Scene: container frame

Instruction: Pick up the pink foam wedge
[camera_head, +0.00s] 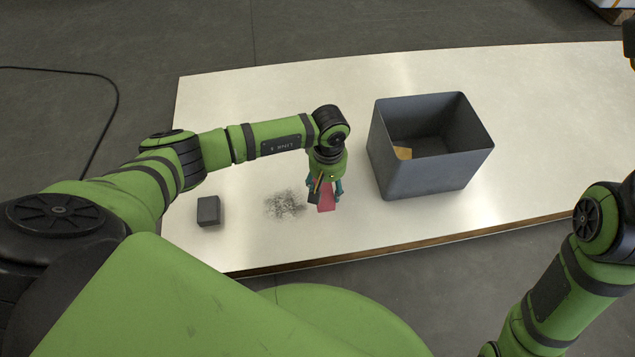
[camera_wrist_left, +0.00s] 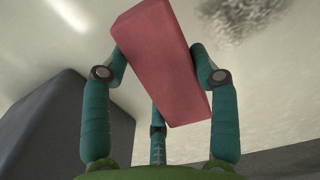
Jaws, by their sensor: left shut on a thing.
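The pink foam wedge (camera_head: 326,196) is held in my left gripper (camera_head: 325,189), over the table between a dark smudge and the grey bin. In the left wrist view the pink wedge (camera_wrist_left: 160,55) sits tilted between the teal fingers of the left gripper (camera_wrist_left: 160,70), which are shut on it. The table surface shows behind it, so it seems to be off the table, but the exact height is hard to tell. My right arm shows at the right edge of the head view; its gripper is not visible.
An open grey bin (camera_head: 425,175) stands right of the left gripper, with a yellowish piece (camera_head: 403,153) inside. A small dark grey block (camera_head: 208,211) lies at the left of the pale table (camera_head: 540,110). A dark smudge (camera_head: 285,204) marks the tabletop. The table's right part is clear.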

